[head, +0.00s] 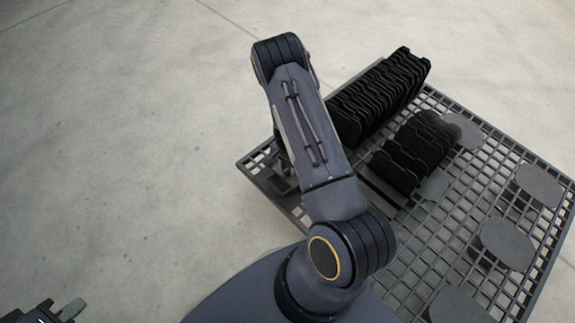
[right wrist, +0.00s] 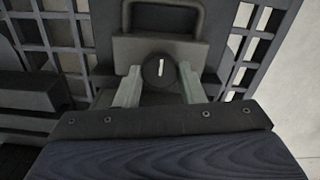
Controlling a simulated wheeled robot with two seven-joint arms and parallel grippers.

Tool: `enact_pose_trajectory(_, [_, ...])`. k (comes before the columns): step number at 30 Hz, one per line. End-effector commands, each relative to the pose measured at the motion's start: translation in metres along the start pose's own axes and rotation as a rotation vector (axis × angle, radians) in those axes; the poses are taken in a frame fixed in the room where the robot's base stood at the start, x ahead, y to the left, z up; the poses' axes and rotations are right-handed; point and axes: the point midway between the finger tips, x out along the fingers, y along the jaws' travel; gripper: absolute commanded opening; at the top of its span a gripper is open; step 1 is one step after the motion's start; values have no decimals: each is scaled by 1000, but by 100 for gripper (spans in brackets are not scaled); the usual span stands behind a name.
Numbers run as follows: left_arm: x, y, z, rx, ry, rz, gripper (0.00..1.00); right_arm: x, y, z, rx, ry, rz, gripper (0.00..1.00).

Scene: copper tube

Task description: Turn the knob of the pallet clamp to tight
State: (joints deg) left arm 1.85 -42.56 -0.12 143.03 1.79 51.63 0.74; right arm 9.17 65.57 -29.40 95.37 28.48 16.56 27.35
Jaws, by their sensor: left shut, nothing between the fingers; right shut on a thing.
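The clamp's round dark knob (right wrist: 158,70) carries a short white mark that stands nearly upright in the right wrist view. My right gripper (right wrist: 160,82) has one pale finger on each side of the knob and is shut on it. The pallet clamp (right wrist: 165,47) is a dark grey block with a loop handle above the knob. In the head view my right arm covers most of the clamp and the right gripper. My left gripper (head: 72,308) is at the bottom left corner, shut and empty, far from the pallet.
The dark grid pallet (head: 480,165) fills the right side of the head view. Two rows of black plates (head: 385,95) stand on it, with several flat grey discs (head: 508,243) nearer the right. The concrete floor (head: 120,150) at the left is clear.

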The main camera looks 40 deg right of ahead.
Motion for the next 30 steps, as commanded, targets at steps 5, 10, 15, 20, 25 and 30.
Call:
enact_pose_trajectory(5, [0,0,0,0,0,0,0,0,0,0,2,0,0,13])
enact_pose_trajectory(10, [0,0,0,0,0,0,0,0,0,0,1,0,0,54])
enact_pose_trajectory(15, [0,0,0,0,0,0,0,0,0,0,-1,0,0,57])
enact_pose_trajectory(20, [-1,0,0,0,0,0,0,-2,0,0,-1,0,-1,57])
enact_pose_trajectory(25, [-10,5,-5,0,0,0,0,-26,-1,0,-2,2,-2,57])
enact_pose_trajectory(30, [-20,9,-10,0,0,0,0,-56,-1,0,-3,0,-2,57])
